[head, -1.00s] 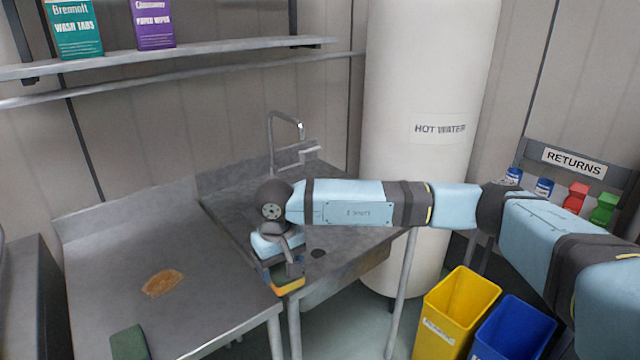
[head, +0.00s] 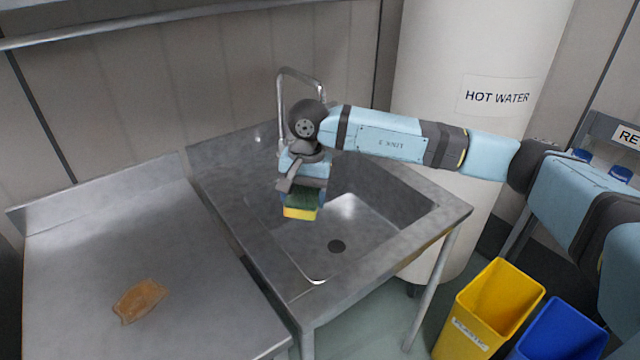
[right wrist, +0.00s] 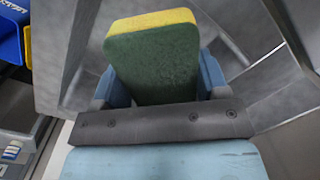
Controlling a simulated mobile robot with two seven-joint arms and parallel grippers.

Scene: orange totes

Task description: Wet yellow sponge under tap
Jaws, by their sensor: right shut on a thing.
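The yellow sponge (head: 300,212) has a green scouring side and hangs below my right gripper (head: 303,192) in the head view. In the right wrist view the sponge (right wrist: 152,62) sits between the blue fingers, its green face toward the camera and its yellow edge at the top. My right gripper is shut on it. The sponge is above the left part of the sink (head: 400,212), apart from the basin floor. The tap (head: 283,105) rises behind my right wrist; its lower part is hidden. My left gripper is not in view.
A brown stain (head: 140,300) lies on the steel counter (head: 80,240) at the left. A yellow bin (head: 490,305) and a blue bin (head: 555,332) stand on the floor right of the sink. The white hot water tank (head: 480,60) stands behind my right arm.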

